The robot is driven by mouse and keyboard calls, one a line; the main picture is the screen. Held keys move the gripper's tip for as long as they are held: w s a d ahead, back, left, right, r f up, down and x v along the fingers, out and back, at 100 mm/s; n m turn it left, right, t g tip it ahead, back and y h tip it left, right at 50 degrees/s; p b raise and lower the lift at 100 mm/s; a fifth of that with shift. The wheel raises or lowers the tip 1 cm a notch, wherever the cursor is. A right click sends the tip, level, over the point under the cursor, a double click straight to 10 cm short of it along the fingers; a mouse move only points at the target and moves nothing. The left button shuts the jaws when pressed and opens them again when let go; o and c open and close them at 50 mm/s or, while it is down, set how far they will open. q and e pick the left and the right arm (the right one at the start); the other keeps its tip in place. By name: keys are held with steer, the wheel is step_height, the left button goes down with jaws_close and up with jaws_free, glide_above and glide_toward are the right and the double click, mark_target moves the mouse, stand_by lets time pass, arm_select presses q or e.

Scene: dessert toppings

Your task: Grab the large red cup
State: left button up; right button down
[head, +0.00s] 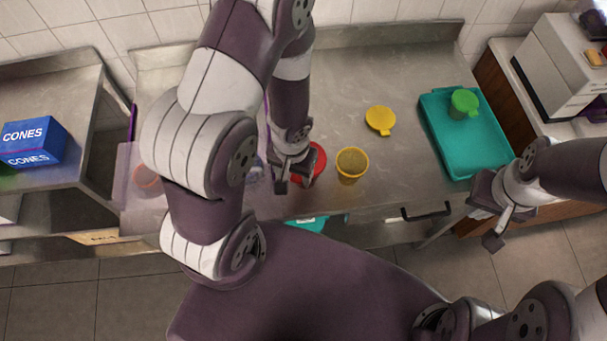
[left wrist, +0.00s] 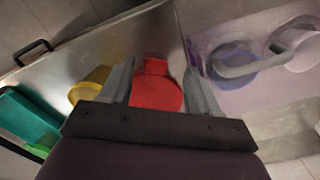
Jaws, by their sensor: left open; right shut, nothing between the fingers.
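The large red cup (head: 319,161) is on the steel counter, partly hidden by my left gripper in the head view. In the left wrist view the red shape (left wrist: 155,92) lies between the two fingers, with a tab-like part at its far side. I cannot tell whether its top is covered by a lid. My left gripper (head: 291,180) is open and over the left side of the red cup; the fingers also show in the left wrist view (left wrist: 160,70). No grip on the cup shows. My right gripper (head: 495,212) is shut and empty, in front of the counter at the right.
An open yellow cup (head: 351,166) stands just right of the red one, with a yellow lid (head: 380,120) behind it. A teal tray (head: 470,155) holds a green cup (head: 463,103). A translucent purple holder (left wrist: 265,88) is close on the other side.

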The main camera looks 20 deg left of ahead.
mark_target(299, 180)
arm_select(q)
steer(key=f, duration=0.1)
steer(key=f+b, duration=0.1)
steer(key=d+f, duration=0.1)
steer(key=shift+w+b, duration=0.25)
steer(key=shift+b, duration=0.1)
steer(key=shift+s+a+f+b, duration=0.15)
steer(key=shift+f+b, duration=0.2)
steer(key=shift+f, duration=0.25)
steer(key=shift+s+a+f+b, duration=0.1)
steer(key=shift+f+b, duration=0.25)
steer(key=shift+f, duration=0.25)
steer(key=shift+a+f, duration=0.1)
steer(key=shift+a, duration=0.05)
steer(key=shift+w, duration=0.1)
steer(key=shift+d, duration=0.2)
steer(key=c, duration=1)
steer(key=shift+c, duration=0.3)
arm_select(e)
steer(key=f, duration=0.3)
steer(key=shift+d+f, duration=0.2)
steer(key=shift+d, duration=0.05)
